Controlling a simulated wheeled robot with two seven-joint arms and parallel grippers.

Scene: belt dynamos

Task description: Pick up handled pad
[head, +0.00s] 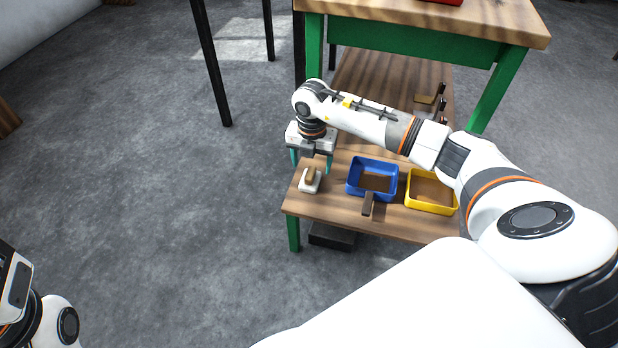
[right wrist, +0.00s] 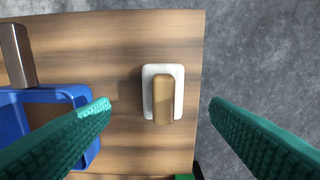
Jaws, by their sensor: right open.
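The handled pad (head: 310,180) is a white block with a tan wooden grip on top. It lies on the low wooden shelf near its left end.
A blue bin (head: 351,187) and a yellow bin (head: 431,209) stand right of the pad. A dark block (head: 368,203) is by the blue bin's front. The shelf's end edge (right wrist: 198,60) is close to the pad. A green-framed table (head: 420,42) rises behind.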

